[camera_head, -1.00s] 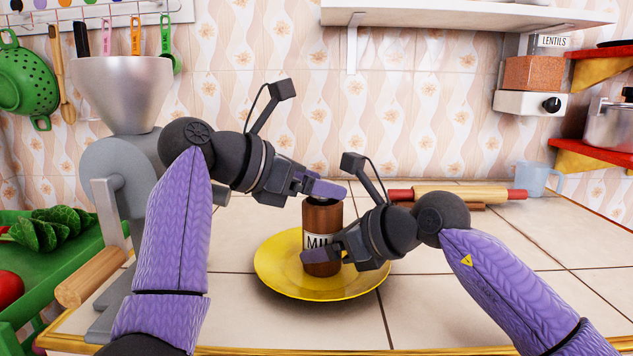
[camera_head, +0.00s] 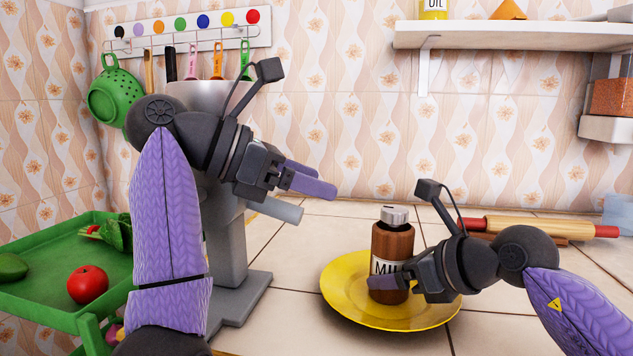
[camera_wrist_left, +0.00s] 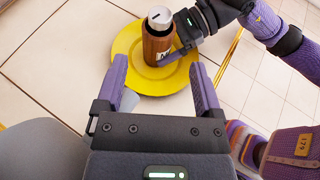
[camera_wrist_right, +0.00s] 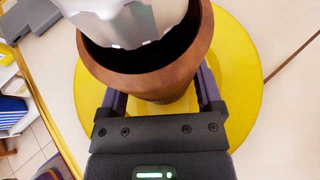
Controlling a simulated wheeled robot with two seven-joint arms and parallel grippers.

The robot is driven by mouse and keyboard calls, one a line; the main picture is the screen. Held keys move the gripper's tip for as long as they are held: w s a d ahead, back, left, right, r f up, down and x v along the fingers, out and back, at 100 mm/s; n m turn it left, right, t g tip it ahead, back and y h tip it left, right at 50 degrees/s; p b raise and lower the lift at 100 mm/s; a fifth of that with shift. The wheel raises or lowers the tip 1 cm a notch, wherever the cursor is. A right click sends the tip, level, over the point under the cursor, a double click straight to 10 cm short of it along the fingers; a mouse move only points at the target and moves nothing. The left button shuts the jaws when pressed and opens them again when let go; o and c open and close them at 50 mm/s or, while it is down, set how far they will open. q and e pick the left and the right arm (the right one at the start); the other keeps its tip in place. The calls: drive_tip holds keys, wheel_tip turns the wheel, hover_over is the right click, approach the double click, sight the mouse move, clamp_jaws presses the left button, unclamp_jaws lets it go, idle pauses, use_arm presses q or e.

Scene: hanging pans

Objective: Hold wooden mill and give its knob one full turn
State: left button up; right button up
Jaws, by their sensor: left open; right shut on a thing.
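The wooden mill (camera_head: 392,247) stands upright on a yellow plate (camera_head: 340,290), its label facing forward. Its silver knob (camera_head: 394,215) is on top and uncovered; it also shows in the left wrist view (camera_wrist_left: 160,17). My right gripper (camera_head: 388,292) is shut on the lower body of the mill, coming from the right; the right wrist view shows its fingers (camera_wrist_right: 162,95) on either side of the wooden body. My left gripper (camera_head: 305,178) is open and empty, up and to the left of the mill, apart from it.
A grey machine (camera_head: 232,235) with a metal bowl stands left, behind my left arm. A green tray (camera_head: 40,300) with vegetables is at far left. A rolling pin (camera_head: 530,228) lies at the back right. A shelf (camera_head: 500,35) hangs above. The front tiles are clear.

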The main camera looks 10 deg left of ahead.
use_arm(q)
drive_tip(key=s+d+r+m+t+y, duration=0.35)
drive_tip(key=d+m+y, duration=0.2)
drive_tip(key=m, duration=0.45)
drive_tip(key=m+t+y, duration=0.3)
drive_tip(key=m+y, duration=0.3)
drive_tip(key=m, duration=0.8)
approach(395, 212)
drive_tip(key=x, duration=0.9)
drive_tip(key=shift+w+f, duration=0.15)
drive_tip(key=shift+w, duration=0.15)
drive_tip(key=shift+c, duration=0.2)
clamp_jaws()
